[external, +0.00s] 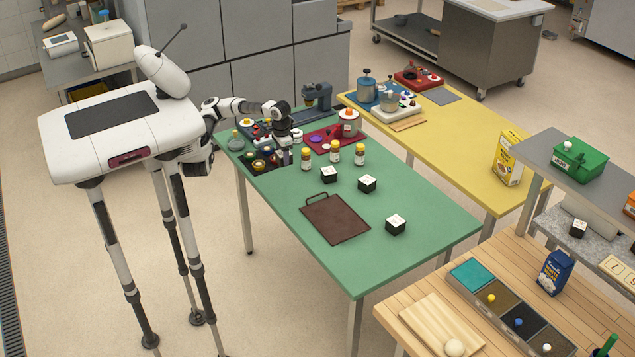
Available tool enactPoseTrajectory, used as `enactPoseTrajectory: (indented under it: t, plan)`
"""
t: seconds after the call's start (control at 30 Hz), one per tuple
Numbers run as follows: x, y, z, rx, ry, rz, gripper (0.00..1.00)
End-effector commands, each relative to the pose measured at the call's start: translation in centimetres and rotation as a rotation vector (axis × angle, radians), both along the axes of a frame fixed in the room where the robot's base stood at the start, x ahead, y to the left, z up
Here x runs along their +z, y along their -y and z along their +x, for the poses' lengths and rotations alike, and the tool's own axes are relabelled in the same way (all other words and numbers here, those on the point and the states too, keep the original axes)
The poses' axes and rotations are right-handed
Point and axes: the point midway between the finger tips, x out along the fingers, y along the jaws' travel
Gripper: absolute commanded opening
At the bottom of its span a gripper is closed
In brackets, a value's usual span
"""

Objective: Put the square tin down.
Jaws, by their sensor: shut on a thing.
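My gripper (284,155) is at the left part of the green table (420,243), low over the clutter at its far left end. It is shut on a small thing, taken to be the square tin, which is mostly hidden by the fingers. Its shape, and whether it touches the table, cannot be made out. Three black square boxes with white tops stand on the green table: one near the bottles (329,175), one to its right (367,184) and one nearer the front (396,225).
Yellow-capped bottles (306,160) stand just right of my gripper. Round-topped items on a dark tray (262,160) lie to its left. A red board with a pot (349,124) is behind. A brown tray (335,219) lies in front.

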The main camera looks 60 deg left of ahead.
Motion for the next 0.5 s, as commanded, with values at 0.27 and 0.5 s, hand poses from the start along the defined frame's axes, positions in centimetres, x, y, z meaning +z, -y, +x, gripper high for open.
enactPoseTrajectory:
  t: [0.27, 0.5]
  plan:
    - [5.8, 0.0, 0.1, 0.002, 0.001, 0.0, 0.26]
    - [7.5, 0.0, 0.0, 0.0, 0.0, -0.001, 0.26]
